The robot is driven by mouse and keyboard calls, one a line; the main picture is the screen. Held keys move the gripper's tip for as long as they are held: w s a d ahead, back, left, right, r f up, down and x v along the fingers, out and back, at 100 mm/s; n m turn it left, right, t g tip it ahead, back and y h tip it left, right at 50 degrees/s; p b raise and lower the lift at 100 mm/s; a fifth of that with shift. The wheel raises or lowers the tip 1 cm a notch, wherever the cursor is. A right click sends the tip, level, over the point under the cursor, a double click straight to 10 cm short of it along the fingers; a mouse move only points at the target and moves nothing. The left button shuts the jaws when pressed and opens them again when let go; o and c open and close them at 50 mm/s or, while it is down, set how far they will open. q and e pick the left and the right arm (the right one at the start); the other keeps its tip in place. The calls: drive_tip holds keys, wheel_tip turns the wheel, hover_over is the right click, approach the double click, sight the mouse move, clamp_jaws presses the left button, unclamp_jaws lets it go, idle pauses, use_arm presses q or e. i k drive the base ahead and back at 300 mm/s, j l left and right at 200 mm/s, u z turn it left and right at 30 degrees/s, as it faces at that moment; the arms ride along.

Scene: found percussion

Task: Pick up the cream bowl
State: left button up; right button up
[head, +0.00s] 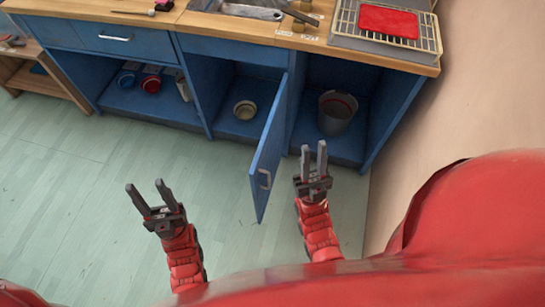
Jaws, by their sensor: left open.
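The cream bowl (245,110) sits on the bottom of the blue middle cabinet, left of its open door. It looks small and round, and upright. My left gripper (146,188) is open and empty, in front of the cabinets, left of the bowl and well apart from it. My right gripper (313,150) is also open and empty, right of the open door and in front of the right-hand compartment. Nothing covers the bowl in this view.
The blue cabinet door (268,160) swings out between my two grippers. A grey bucket (336,114) stands in the right compartment. Red cups (151,84) and other items sit in the left one. A red board (388,21) lies on the rack above. The floor is clear.

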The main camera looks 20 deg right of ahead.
sight(245, 110)
drive_tip(key=i+j, duration=0.1)
drive_tip(key=j, duration=0.2)
drive_tip(key=i+j+z, duration=0.1)
drive_tip(key=j, duration=0.25)
drive_tip(key=i+j+z, duration=0.25)
drive_tip(key=j, duration=0.35)
drive_tip(key=i+j+z, duration=0.1)
drive_tip(key=i+j, duration=0.15)
drive_tip(key=i+j+z, duration=0.15)
drive_tip(key=j, duration=0.25)
drive_tip(key=i+j+z, duration=0.1)
drive_tip(key=j, duration=0.25)
drive_tip(key=i+j+z, duration=0.15)
drive_tip(key=j, duration=0.25)
drive_tip(key=i+j+z, duration=0.1)
drive_tip(key=j, duration=0.25)
drive_tip(key=i+z, duration=0.1)
drive_tip(key=i, duration=0.55)
